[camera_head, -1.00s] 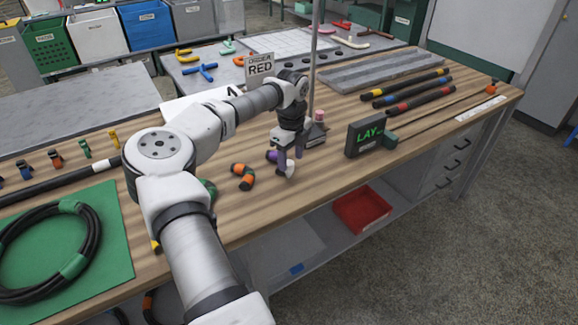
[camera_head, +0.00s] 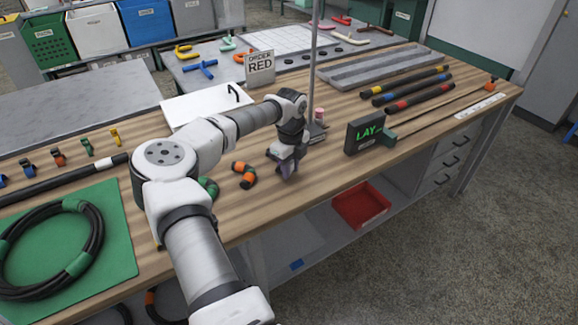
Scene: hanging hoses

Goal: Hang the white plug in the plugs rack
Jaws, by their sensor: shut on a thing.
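My gripper (camera_head: 286,168) points down, low over the front middle of the wooden bench. It is shut, and its purple-grey fingers hide most of what it holds. The white plug showed at the fingertips a second ago. It cannot be made out clearly now. A rack for plugs cannot be identified with certainty. A white board with a black hook-shaped mark (camera_head: 205,104) lies behind my arm.
Orange-and-black (camera_head: 243,175) and green (camera_head: 209,187) bent pieces lie left of my gripper. A thin upright pole (camera_head: 313,60) stands behind it. A coiled hose (camera_head: 88,235) lies on a green mat at left.

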